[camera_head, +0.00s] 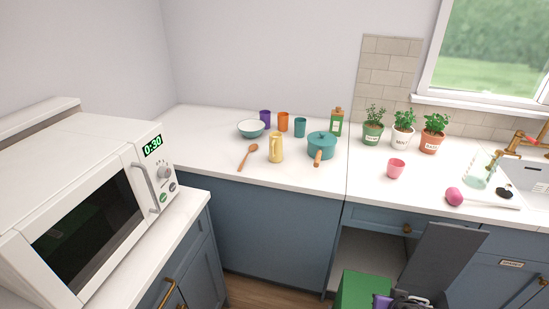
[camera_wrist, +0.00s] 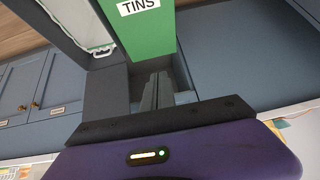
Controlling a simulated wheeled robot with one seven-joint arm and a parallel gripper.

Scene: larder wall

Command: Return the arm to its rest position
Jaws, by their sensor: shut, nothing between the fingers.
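In the wrist view, my gripper (camera_wrist: 157,92) shows as two grey fingers close together, shut with nothing between them. The purple wrist housing with a small light fills the bottom of that view. In the head view only a purple and black part of my arm shows at the bottom edge, beside a green box; the fingertips cannot be made out there. The green box (camera_wrist: 150,38) carries a "TINS" label in the wrist view and also shows in the head view (camera_head: 358,289).
An open cupboard (camera_head: 372,252) with a grey door panel (camera_head: 442,258) stands behind the green box. The counter (camera_head: 215,160) above holds a teal pot (camera_head: 322,145), yellow jug (camera_head: 276,148), pink cup (camera_head: 396,168) and potted herbs. A microwave (camera_head: 85,205) stands at left.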

